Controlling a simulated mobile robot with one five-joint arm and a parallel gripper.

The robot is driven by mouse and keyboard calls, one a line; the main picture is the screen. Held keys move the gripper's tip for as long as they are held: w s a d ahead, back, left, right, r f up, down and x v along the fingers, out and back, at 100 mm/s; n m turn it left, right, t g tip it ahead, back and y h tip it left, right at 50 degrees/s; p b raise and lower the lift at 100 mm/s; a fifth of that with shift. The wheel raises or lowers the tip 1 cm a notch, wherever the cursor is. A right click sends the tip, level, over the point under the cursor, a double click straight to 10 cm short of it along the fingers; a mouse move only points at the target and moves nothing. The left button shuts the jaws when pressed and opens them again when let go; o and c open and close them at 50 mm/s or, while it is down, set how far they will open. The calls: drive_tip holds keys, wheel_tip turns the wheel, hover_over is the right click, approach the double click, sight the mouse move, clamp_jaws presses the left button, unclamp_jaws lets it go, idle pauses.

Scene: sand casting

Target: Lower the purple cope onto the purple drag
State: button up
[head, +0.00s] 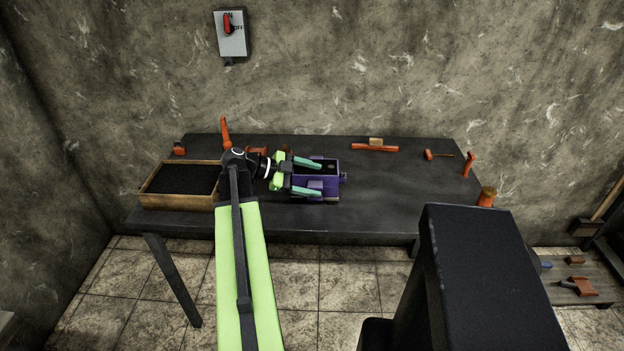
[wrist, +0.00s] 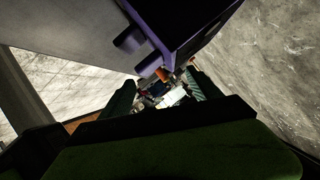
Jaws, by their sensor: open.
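A purple box-shaped flask (head: 328,186) with dark sand in its top stands on the table, right of my wrist, with a small lug on its right side. I cannot tell whether this is the cope, the drag, or one stacked on the other. My gripper (head: 320,178) is open, its two teal fingers pointing right, one along the flask's far side and one along its near side. Contact is too small to judge. In the wrist view, the purple flask (wrist: 190,25) shows at the top beyond the fingers, with round purple pegs on its side.
A wooden sand box (head: 180,205) stands left of my arm on the dark table (head: 390,205). Orange-handled tools (head: 375,147) and a small hammer (head: 430,155) lie at the back and right. An orange cylinder (head: 487,196) stands at the right edge. The table right of the flask is clear.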

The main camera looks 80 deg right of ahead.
drive_tip(key=p+v, duration=0.7)
drive_tip(key=v, duration=1)
drive_tip(key=shift+w, duration=0.2)
drive_tip(key=w+a+f+n+t+h, duration=0.1)
drive_tip(key=w+a+n+t+h, duration=0.15)
drive_tip(key=w+a, duration=0.7)
drive_tip(key=w+a+f+n+t+h, duration=0.1)
drive_tip(key=w+a+n+t, duration=0.15)
drive_tip(key=w+a, duration=0.65)
drive_tip(key=w+a+f+n+t+y, duration=0.2)
drive_tip(key=w+a+f+n, duration=0.2)
drive_tip(key=a+n, duration=0.7)
drive_tip(key=w+a+f+n+t+y, duration=0.3)
drive_tip(key=w+a+n, duration=0.3)
drive_tip(key=a+n, duration=0.5)
drive_tip(key=w+a+f+n+t+y, duration=0.2)
drive_tip(key=a+n, duration=0.9)
drive_tip(key=a, duration=0.7)
drive_tip(key=w+f+y, duration=0.1)
drive_tip(key=w+f, duration=0.1)
drive_tip(key=w, duration=0.1)
drive_tip(key=shift+w+f, duration=0.15)
drive_tip(key=shift+f, duration=0.2)
